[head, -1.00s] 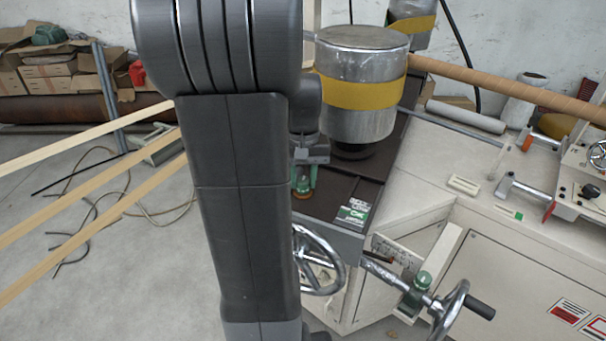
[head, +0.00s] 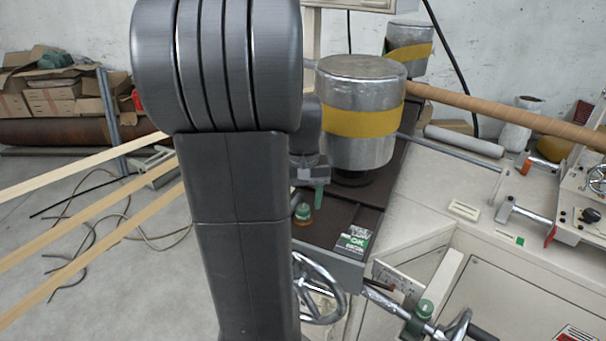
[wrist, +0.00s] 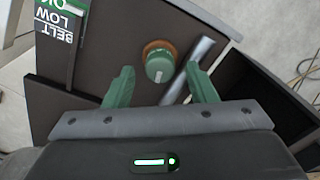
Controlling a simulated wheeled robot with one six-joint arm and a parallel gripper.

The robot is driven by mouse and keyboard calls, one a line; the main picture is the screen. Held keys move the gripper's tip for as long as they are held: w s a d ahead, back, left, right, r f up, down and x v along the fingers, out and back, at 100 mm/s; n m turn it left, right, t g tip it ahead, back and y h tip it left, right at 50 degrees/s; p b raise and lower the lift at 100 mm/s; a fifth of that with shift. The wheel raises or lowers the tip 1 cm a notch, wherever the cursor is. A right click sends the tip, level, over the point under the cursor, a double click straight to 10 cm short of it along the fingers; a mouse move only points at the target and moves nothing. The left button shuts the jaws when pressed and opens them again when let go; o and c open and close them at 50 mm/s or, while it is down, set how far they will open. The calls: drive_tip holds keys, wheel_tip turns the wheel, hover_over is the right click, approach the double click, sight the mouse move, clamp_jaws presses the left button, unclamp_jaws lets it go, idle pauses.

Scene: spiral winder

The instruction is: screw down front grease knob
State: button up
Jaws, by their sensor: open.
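A green round knob with a pale mark on top and an amber base (wrist: 160,66) stands on the dark machine top. It also shows in the head view (head: 302,212), beside my arm. My gripper (wrist: 161,74) is open, its two green fingers apart. In the head view only one finger (head: 319,196) shows clearly, behind and right of the knob.
A metal cylinder with a yellow band (head: 362,122) stands behind the knob. A metal rod (wrist: 190,66) lies close to the knob in the wrist view. A handwheel (head: 320,288) is below the machine edge. A label plate (head: 353,241) lies to the right.

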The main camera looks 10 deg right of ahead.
sight(303, 207)
wheel_tip(303, 207, up, 12)
drive_tip(key=p, duration=0.1)
idle(0.5)
wheel_tip(303, 207, down, 14)
drive_tip(key=shift+f+b, duration=0.1)
drive_tip(key=shift+b, duration=0.6)
drive_tip(key=shift+r+m, duration=0.25)
drive_tip(key=shift+m, duration=0.45)
